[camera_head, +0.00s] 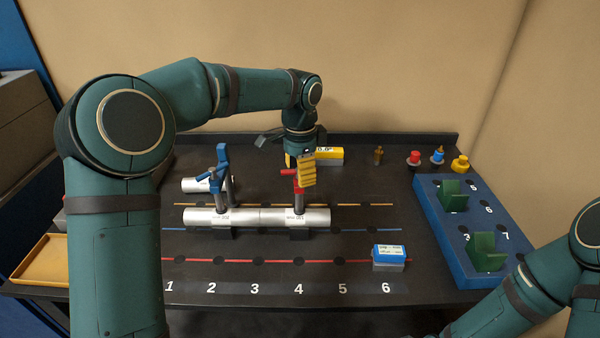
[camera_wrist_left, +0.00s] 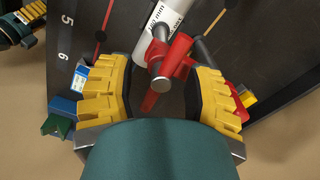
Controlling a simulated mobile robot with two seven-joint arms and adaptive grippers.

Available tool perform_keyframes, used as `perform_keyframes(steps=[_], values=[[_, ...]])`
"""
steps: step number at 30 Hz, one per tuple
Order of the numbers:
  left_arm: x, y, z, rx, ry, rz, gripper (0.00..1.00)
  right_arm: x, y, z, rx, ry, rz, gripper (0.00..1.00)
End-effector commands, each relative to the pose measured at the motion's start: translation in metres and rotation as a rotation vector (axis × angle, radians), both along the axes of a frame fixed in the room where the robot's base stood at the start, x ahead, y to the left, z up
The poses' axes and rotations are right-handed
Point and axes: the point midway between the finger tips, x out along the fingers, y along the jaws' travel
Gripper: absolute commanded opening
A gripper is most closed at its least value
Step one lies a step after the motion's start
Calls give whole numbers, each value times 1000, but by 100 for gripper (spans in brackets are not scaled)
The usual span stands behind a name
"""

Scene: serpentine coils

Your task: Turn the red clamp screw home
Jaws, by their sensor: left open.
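The red clamp (camera_head: 298,185) stands upright at the right end of a silver pipe (camera_head: 300,218). My left gripper (camera_head: 304,168) is above it, pointing down, with yellow-padded fingers. In the left wrist view the red clamp screw (camera_wrist_left: 160,70) shows between the two open fingers of that gripper (camera_wrist_left: 163,98). A gap shows on both sides, and I see no contact. The far finger is partly hidden in the head view. My right gripper (camera_wrist_left: 28,18) shows only in part at the corner of the left wrist view.
A blue clamp (camera_head: 221,165) stands on the pipe to the left. A blue-and-white box (camera_head: 389,257) lies near position 6. A blue rack (camera_head: 450,250) with green blocks (camera_head: 487,252) is at the right. Small red, blue and yellow fittings (camera_head: 460,163) stand at the back right.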

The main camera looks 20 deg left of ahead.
Motion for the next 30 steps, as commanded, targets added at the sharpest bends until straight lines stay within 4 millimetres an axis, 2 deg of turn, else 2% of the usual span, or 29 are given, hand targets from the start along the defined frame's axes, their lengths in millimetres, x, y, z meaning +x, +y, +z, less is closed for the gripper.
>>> perform_keyframes(steps=[6,7,9,12,21,30], values=[[0,0,0,0,0,0,52,0,0,0,0,-1,0,51],[0,0,0,0,0,0,54,0,0,0,0,-1,0,51],[0,0,0,0,0,0,30,0,0,0,0,-1,0,51],[0,0,0,0,0,0,0,0,0,0,0,-1,0,51],[0,-1,0,-1,-1,2,0,0,0,1,0,0,0,51],[1,-2,3,-1,-2,163,0,-3,0,23,1,8,2,51]])
